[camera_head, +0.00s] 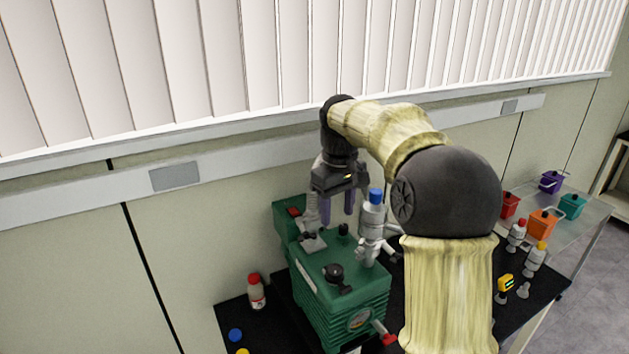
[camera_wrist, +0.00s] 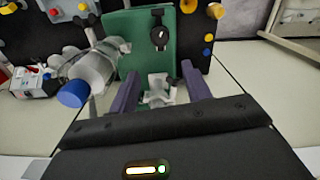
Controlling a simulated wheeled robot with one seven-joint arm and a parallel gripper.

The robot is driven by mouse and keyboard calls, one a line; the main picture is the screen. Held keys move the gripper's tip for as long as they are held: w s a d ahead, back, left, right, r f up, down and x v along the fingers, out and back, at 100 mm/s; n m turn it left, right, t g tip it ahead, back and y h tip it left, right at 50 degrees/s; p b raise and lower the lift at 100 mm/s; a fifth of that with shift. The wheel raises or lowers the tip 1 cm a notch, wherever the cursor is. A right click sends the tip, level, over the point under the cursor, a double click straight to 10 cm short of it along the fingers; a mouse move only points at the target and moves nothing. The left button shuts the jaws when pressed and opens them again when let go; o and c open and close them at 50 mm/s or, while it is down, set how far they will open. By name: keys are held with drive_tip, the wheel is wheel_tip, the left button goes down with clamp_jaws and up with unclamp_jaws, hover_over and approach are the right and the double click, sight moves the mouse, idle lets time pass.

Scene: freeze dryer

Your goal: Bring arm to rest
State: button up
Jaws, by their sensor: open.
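My gripper (camera_head: 337,203) points down above the back of the green machine (camera_head: 345,292), with its two purple fingers apart and nothing between them. In the wrist view my gripper (camera_wrist: 158,90) is also open, and the green machine (camera_wrist: 180,40) lies beyond the fingers. A metal cylinder with a blue cap (camera_head: 375,196) stands just right of the fingers. In the wrist view this blue-capped cylinder (camera_wrist: 90,72) is left of the fingers, apart from them. My arm is bent and raised, and it hides part of the bench.
A bottle with a red cap (camera_head: 256,291) stands left of the machine on the black bench (camera_head: 540,297). Several coloured containers, such as an orange one (camera_head: 542,223), stand at the right. The wall and window blinds (camera_head: 200,60) are close behind my arm.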

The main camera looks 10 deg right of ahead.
drive_tip(key=s+f+m+t, duration=0.2)
drive_tip(key=s+f+m, duration=0.3)
drive_tip(key=s+f, duration=1.2)
drive_tip(key=s, duration=0.4)
drive_tip(key=shift+s+a+f+t, duration=0.15)
drive_tip(key=shift+a+f+t, duration=0.05)
drive_tip(key=shift+f+t, duration=0.1)
drive_tip(key=shift+c, duration=1.3)
drive_tip(key=shift+a, duration=0.1)
